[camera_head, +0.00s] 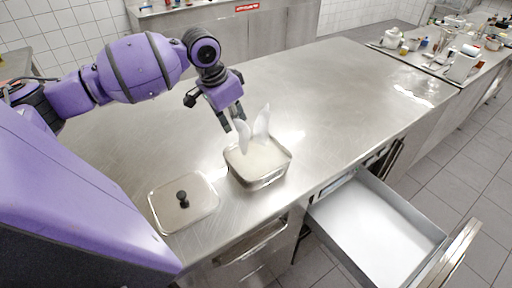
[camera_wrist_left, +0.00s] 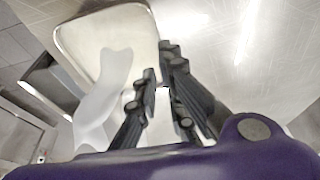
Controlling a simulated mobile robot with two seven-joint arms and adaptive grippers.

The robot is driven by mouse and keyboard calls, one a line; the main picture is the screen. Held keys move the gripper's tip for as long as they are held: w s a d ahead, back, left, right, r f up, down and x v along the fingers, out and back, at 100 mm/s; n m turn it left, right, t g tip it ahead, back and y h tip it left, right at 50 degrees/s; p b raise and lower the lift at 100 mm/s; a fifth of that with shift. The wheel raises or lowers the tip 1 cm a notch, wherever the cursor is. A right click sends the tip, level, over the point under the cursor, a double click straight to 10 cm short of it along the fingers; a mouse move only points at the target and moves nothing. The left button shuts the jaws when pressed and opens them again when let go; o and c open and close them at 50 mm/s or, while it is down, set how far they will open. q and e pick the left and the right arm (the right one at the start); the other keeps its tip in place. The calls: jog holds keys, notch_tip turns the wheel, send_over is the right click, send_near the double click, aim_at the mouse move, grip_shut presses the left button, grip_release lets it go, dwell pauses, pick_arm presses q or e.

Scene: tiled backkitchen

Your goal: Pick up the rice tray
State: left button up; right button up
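The rice tray (camera_head: 259,181) is a square metal container with a pale filling, standing on the steel counter. Two white curved pieces stick up from it; one (camera_head: 262,124) is upright at the back, the other (camera_head: 242,136) is at its left. My left gripper (camera_head: 234,121) points down just behind and above the tray's back left side, its fingers apart. In the left wrist view the tray (camera_wrist_left: 146,14) lies beyond the fingertips (camera_wrist_left: 158,62), and a white piece (camera_wrist_left: 98,100) is beside the left finger. Some white shows between the fingers; I cannot tell whether they touch it. My right gripper is out of view.
A metal lid with a black knob (camera_head: 202,192) lies on the counter left of the tray. An open, empty drawer (camera_head: 375,223) juts out at the front right. The counter (camera_head: 330,90) behind and right is clear. Bottles and containers (camera_head: 462,66) stand on a far counter.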

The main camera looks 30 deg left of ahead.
aim_at(242, 141)
pick_arm(q)
jog(key=shift+w+a, duration=0.2)
jog(key=shift+w, duration=0.05)
jog(key=shift+w+f, duration=0.1)
jog(key=shift+f, duration=0.15)
jog(key=shift+d+f, duration=0.15)
jog(key=shift+f, duration=0.4)
jog(key=shift+d+f, duration=0.15)
jog(key=shift+f, duration=0.35)
jog(key=x, duration=0.4)
jog(key=shift+a+f, duration=0.15)
jog(key=shift+f, duration=0.15)
jog(key=shift+w+f, duration=0.1)
jog(key=shift+f, duration=0.05)
grip_shut()
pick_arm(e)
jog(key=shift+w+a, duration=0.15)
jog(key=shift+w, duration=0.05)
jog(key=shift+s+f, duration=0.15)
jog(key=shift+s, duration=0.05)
